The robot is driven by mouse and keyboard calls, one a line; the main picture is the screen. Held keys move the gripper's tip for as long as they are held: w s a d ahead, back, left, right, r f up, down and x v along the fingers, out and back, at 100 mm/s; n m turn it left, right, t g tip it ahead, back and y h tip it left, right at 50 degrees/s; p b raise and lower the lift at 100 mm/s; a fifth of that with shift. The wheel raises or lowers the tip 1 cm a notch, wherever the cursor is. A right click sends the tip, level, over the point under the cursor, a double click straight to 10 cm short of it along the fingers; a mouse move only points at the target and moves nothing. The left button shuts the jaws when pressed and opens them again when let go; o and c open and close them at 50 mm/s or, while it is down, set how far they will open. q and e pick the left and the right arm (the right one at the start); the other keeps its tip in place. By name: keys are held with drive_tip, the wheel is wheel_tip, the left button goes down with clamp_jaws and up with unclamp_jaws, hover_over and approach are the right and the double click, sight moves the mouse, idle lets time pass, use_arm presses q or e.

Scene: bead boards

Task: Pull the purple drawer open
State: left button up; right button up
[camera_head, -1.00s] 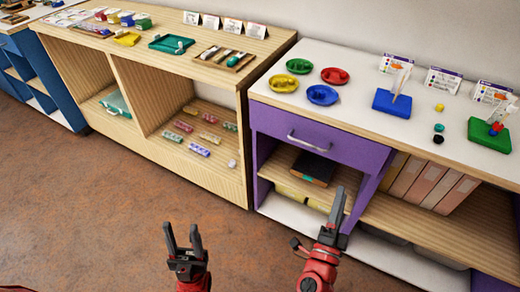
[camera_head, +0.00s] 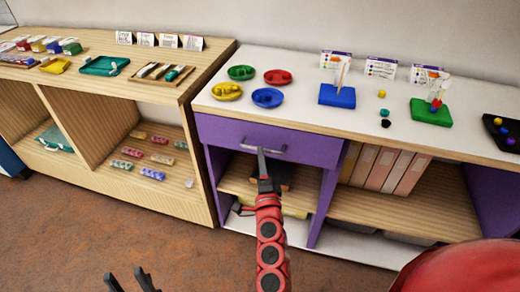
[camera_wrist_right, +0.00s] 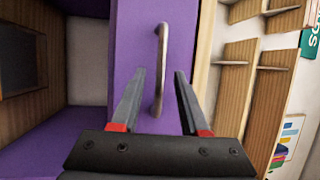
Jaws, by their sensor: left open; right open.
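The purple drawer (camera_head: 230,135) is shut under the white top of the purple shelf unit. Its silver bar handle (camera_head: 280,150) is on the drawer front. My right gripper (camera_head: 263,158) is in front of the handle in the head view. In the right wrist view, the open fingers (camera_wrist_right: 158,80) point at the purple drawer front (camera_wrist_right: 187,50), with the handle (camera_wrist_right: 160,70) lying between them. I cannot tell the exact gap in depth. My left gripper (camera_head: 131,280) is open and empty, low at the bottom edge, well away from the drawer.
Red, green, yellow and blue dishes (camera_head: 268,97) stand on the white top (camera_head: 300,118), with bead boards and cards to the right. Below the drawer, a shelf (camera_head: 235,185) holds a dark box. Open floor (camera_head: 190,250) lies in front.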

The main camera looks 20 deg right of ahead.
drive_tip(key=shift+x, duration=1.85)
clamp_jaws()
drive_tip(key=shift+s, duration=0.1)
